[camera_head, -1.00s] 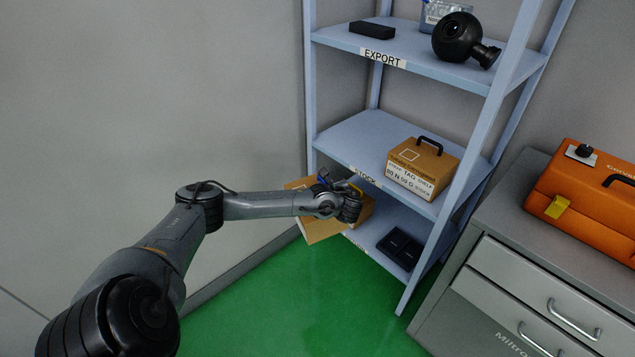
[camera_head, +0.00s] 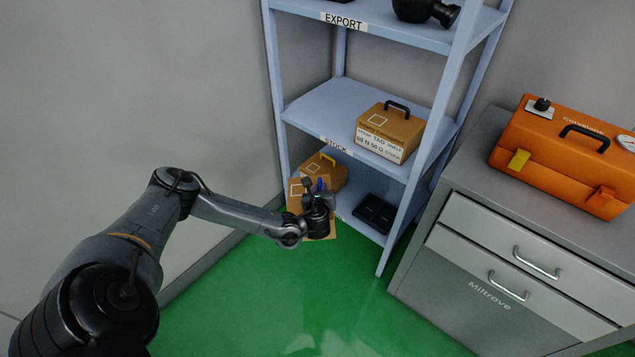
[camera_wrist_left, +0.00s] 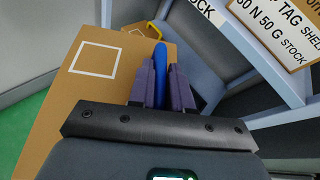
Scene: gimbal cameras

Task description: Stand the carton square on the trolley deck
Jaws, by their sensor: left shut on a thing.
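My left gripper (camera_head: 317,190) is shut on the blue handle (camera_wrist_left: 161,75) of a brown carton (camera_head: 294,194). The carton hangs in front of the rack's lowest shelf, partly hidden by my wrist. In the left wrist view the carton (camera_wrist_left: 90,95) shows a white square outline on its face, and the two purple fingers pinch the handle. I cannot tell from these views whether the carton touches the shelf. My right gripper and the trolley are not in view.
A carton with a yellow handle (camera_head: 333,171) stands on the low shelf behind the held one, near a black tray (camera_head: 374,214). Another carton (camera_head: 391,131) stands on the STOCK shelf. A grey cabinet (camera_head: 465,247) bears an orange case (camera_head: 560,150). Green floor (camera_head: 300,300) is clear in front.

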